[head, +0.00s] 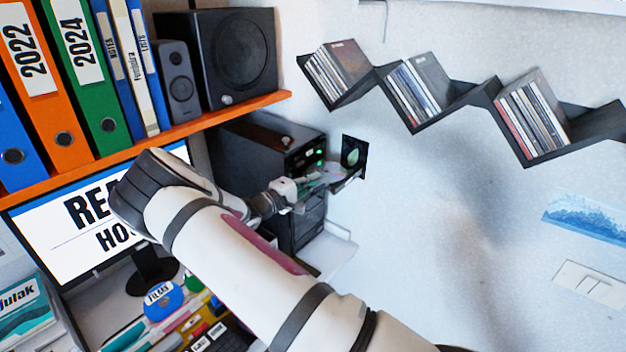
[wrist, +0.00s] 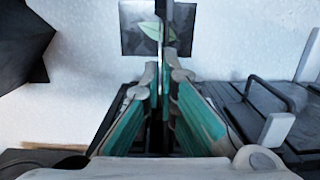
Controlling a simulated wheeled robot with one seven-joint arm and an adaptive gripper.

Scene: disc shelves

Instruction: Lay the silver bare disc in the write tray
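My gripper (head: 335,180) is beside the front of the black computer tower (head: 262,140), close to its green lights. In the wrist view my gripper (wrist: 162,75) has its teal-sided fingers nearly together on a thin upright thing. That thing, seen edge-on, appears to be the silver bare disc (wrist: 165,22); it stands out beyond the fingertips. In the head view a pale, shiny patch (head: 326,176) shows at the fingers, too small to make out well. I cannot clearly tell a write tray from the tower's front.
A black square with a green leaf (head: 354,156) is at the white wall just past my gripper. A zigzag black shelf (head: 465,98) with several cases hangs at upper right. An orange shelf (head: 205,120) with binders and speakers runs above the tower. A monitor (head: 75,235) stands left.

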